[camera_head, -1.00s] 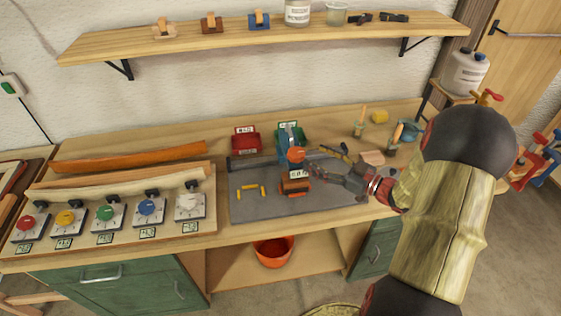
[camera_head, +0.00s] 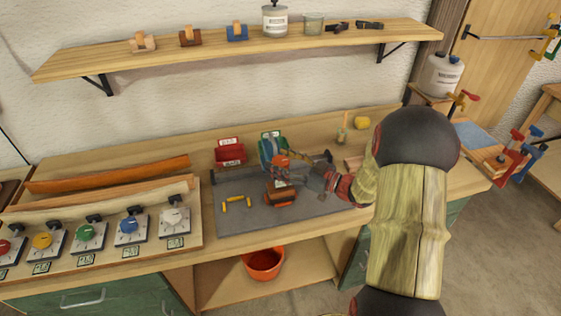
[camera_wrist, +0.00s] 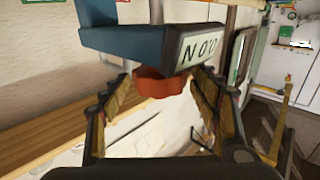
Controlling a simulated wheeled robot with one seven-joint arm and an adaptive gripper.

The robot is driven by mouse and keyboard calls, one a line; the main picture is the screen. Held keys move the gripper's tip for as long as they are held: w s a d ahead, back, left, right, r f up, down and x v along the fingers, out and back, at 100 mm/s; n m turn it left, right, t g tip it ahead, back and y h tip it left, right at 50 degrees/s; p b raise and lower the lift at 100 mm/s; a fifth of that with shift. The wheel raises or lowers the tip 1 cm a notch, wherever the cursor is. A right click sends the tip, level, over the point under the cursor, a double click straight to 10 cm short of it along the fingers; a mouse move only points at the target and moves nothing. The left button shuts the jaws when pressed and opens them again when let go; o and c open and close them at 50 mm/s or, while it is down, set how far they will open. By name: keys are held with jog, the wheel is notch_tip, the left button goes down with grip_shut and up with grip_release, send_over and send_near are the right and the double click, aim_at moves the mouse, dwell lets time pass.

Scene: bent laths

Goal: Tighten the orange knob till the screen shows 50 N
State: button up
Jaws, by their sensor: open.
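The orange knob (camera_head: 281,161) is at the clamp on the grey mat (camera_head: 330,203). In the wrist view the knob (camera_wrist: 160,84) lies between the two fingers of my gripper (camera_wrist: 163,88). The fingers are apart, with gaps seeming to show on both sides. In the head view my gripper (camera_head: 300,172) reaches in from the right at the knob. The screen (camera_wrist: 198,48) on the blue body (camera_wrist: 130,42) appears upside down and seems to read 0.0 N. A brown block (camera_head: 281,197) sits below the knob. My gripper partly hides the clamp.
A red bin (camera_head: 229,154) and a green bin (camera_head: 267,150) stand behind. A panel with several coloured dials (camera_head: 127,225) and bent laths (camera_head: 110,170) is farther left. The mat's front is clear.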

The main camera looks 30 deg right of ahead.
jog(key=shift+c, duration=0.8)
jog(key=c, duration=1.1)
